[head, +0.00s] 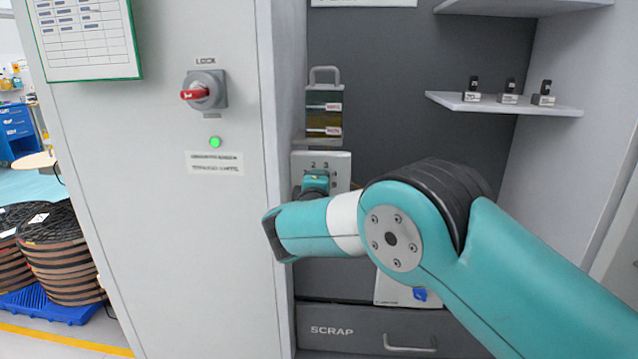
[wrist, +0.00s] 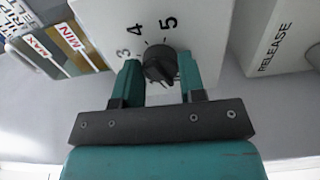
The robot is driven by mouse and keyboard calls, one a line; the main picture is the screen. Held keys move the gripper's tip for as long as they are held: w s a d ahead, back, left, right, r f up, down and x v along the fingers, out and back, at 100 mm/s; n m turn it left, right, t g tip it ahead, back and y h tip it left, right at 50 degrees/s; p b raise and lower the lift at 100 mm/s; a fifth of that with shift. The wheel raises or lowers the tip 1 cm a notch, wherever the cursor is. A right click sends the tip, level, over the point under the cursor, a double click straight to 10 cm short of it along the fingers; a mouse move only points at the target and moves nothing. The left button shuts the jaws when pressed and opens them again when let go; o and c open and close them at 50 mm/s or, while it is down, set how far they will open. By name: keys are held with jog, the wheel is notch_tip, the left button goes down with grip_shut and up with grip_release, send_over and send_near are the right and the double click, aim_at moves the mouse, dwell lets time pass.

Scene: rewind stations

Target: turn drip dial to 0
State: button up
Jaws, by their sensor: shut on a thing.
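The drip dial (wrist: 161,68) is a black round knob on a pale plate (wrist: 203,22), with 3, 4 and 5 visible around it in the wrist view. My gripper (wrist: 158,62) has one teal finger on each side of the knob and is shut on it. Which number the dial points to is not clear. In the head view the dial plate (head: 341,163) stands inside the cabinet, with 2, 3 and 4 readable. My gripper (head: 315,184) is in front of it there, and my wrist hides the knob and lower plate.
An oil reservoir (head: 323,96) with MIN and MAX labels sits just above the plate. A RELEASE box (wrist: 278,38) is to the right in the wrist view. A red-handled lock switch (head: 205,92) is on the left panel; a shelf (head: 505,104) and SCRAP drawer (head: 365,331) are in the cabinet.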

dwell(0.4)
jog(key=o, duration=0.9)
jog(key=s+b, duration=0.1)
jog(key=s, duration=0.4)
jog(key=s+b, duration=0.2)
jog(key=s, duration=0.4)
jog(key=s+b, duration=0.1)
jog(key=s, duration=0.5)
jog(key=shift+s+a, duration=0.25)
jog(key=shift+a, duration=0.1)
